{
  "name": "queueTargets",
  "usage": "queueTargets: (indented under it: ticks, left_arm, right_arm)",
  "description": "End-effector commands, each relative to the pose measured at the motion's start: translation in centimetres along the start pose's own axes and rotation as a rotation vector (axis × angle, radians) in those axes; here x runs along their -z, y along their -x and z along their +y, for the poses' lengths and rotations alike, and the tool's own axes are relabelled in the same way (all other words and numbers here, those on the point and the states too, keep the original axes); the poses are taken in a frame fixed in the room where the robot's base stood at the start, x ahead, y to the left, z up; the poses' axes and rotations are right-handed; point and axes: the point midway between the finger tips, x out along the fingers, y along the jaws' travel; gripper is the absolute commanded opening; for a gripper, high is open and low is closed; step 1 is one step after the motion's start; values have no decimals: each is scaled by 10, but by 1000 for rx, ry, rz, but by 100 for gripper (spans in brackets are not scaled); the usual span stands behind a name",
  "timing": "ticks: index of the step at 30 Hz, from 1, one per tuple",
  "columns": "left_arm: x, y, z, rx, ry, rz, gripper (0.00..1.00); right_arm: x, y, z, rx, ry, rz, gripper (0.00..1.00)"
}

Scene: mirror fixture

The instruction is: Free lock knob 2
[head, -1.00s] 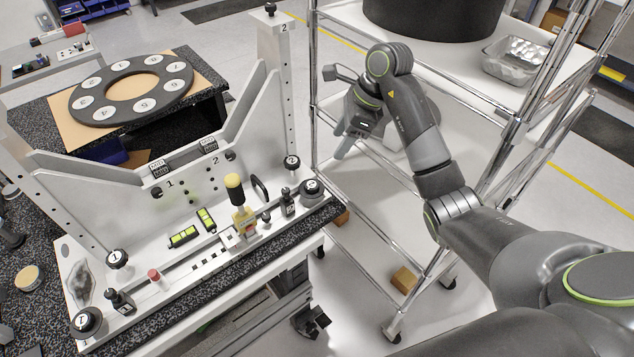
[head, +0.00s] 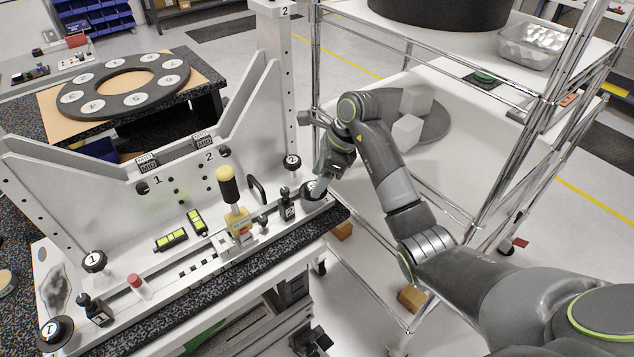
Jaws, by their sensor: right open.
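The white mirror fixture (head: 120,205) carries several black parts marked 2 at its right end. A large round knob (head: 310,192) lies at the end of the base. A smaller round knob (head: 292,161) is at the foot of the right post, and a small upright black part (head: 287,207) stands to the left of the large one. I cannot tell for sure which is lock knob 2. My right gripper (head: 321,187) is open, pointing down at the large round knob and partly covering it. I cannot tell whether the fingers touch it. My left gripper is out of view.
A yellow-and-black handled tool (head: 229,188) stands upright left of the knobs. A wire shelf rack (head: 486,185) with chrome posts stands close beside my right arm. Matching knobs marked 1, one of them round (head: 53,331), sit at the fixture's left end.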

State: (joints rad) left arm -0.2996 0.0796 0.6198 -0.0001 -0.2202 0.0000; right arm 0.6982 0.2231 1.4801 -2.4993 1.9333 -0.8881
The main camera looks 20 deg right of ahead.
Motion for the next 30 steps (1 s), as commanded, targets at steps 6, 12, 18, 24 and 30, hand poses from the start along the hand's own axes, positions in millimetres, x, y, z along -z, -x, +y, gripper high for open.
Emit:
queueTargets:
  ticks: [6,12,18,24,30]
  left_arm:
    - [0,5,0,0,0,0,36]
    - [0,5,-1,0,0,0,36]
    - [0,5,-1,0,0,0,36]
    - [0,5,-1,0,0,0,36]
    - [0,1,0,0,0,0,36]
  right_arm:
    - [0,-13,0,-1,1,1,57]
    - [0,-14,0,1,1,1,57]
    - [0,-14,0,1,1,1,39]
    - [0,-14,0,1,1,1,13]
    - [0,-15,0,-3,13,1,13]
